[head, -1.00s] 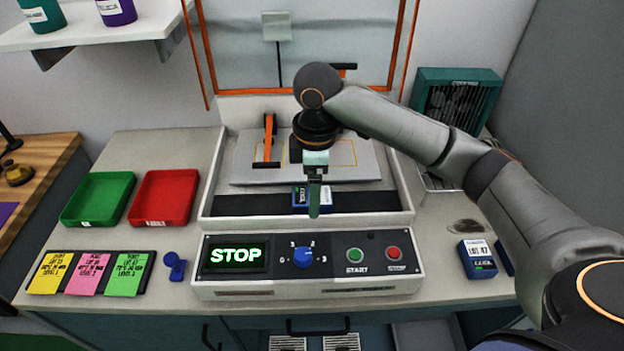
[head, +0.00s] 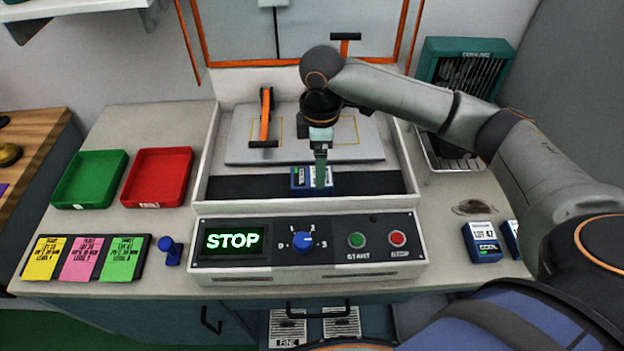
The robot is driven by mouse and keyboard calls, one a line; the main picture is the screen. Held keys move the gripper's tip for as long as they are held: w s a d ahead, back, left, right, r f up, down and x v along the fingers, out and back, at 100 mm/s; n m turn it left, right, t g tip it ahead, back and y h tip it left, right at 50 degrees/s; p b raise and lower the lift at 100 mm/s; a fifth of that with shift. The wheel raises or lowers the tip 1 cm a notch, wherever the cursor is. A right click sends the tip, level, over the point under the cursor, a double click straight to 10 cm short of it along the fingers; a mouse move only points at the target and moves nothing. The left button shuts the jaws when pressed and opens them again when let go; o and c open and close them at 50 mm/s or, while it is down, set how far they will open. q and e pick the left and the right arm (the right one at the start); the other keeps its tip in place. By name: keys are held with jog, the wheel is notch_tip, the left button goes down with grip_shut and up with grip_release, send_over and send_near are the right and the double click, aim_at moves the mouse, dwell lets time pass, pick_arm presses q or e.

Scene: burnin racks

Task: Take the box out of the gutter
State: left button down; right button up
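A small blue box (head: 299,181) with a white label sits in the dark gutter (head: 240,188) along the front of the white machine. My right gripper (head: 320,180) points down at the box and covers part of its face. Its fingers show edge-on, so I cannot tell whether they are open or closed, or whether they touch the box. My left gripper is out of view.
The machine's front panel (head: 210,268) shows STOP beside a blue dial (head: 303,240) and two buttons. A green tray (head: 88,180) and a red tray (head: 157,178) stand left. Blue LOT 47 boxes (head: 483,242) stand right. An orange-framed clear cover (head: 330,40) is raised behind.

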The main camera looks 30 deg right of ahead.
aim_at(312, 181)
notch_tip(312, 181, down, 5)
jog(key=shift+r, duration=0.2)
jog(key=c, duration=1.2)
jog(key=shift+r, duration=0.1)
